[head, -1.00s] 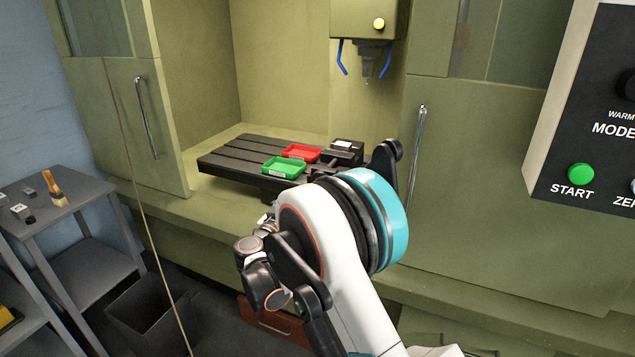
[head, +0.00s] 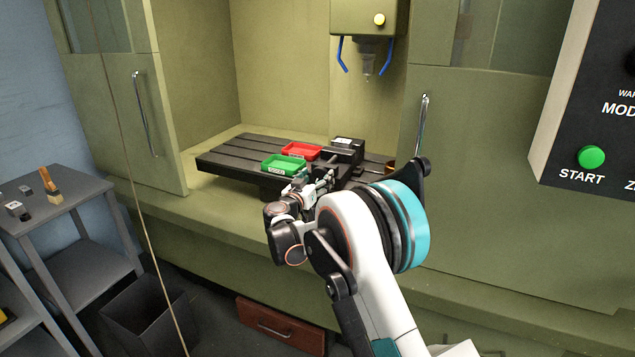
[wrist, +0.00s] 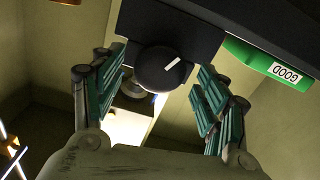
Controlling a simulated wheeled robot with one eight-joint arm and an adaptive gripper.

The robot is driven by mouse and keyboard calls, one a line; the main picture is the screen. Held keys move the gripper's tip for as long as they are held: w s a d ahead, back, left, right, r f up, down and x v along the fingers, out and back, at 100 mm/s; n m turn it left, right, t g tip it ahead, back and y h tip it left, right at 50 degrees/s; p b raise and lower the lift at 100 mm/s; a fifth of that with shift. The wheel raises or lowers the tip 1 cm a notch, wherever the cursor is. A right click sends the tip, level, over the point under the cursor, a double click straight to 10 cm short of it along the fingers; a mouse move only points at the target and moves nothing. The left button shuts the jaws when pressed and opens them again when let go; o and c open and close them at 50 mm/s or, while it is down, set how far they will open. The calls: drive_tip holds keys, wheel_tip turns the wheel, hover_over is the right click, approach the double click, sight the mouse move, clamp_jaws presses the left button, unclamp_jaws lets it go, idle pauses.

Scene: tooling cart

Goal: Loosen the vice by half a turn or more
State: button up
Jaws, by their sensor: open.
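The dark vice (head: 346,146) sits at the right end of the slotted machine table, partly hidden behind my arm. In the wrist view a round black knob (wrist: 163,70) with a white line stands out from a dark block (wrist: 180,25), which seems to be the vice. The white line points up and to the right. My gripper (wrist: 161,76) is open, with one green-padded finger at each side of the knob and gaps between. The head view shows my gripper (head: 326,180) close to the front of the vice.
A green tray (head: 283,166), marked GOOD in the wrist view (wrist: 270,62), and a red tray (head: 301,151) lie on the slotted table (head: 232,160) left of the vice. A spindle (head: 367,62) with blue hoses hangs above. A cabinet door handle (head: 421,122) stands to the right.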

drive_tip(key=shift+w+d, duration=0.15)
drive_tip(key=shift+w, duration=0.25)
drive_tip(key=c, duration=1)
drive_tip(key=shift+c, duration=0.2)
drive_tip(key=shift+n+p, duration=0.6)
drive_tip(key=shift+n, duration=2.5)
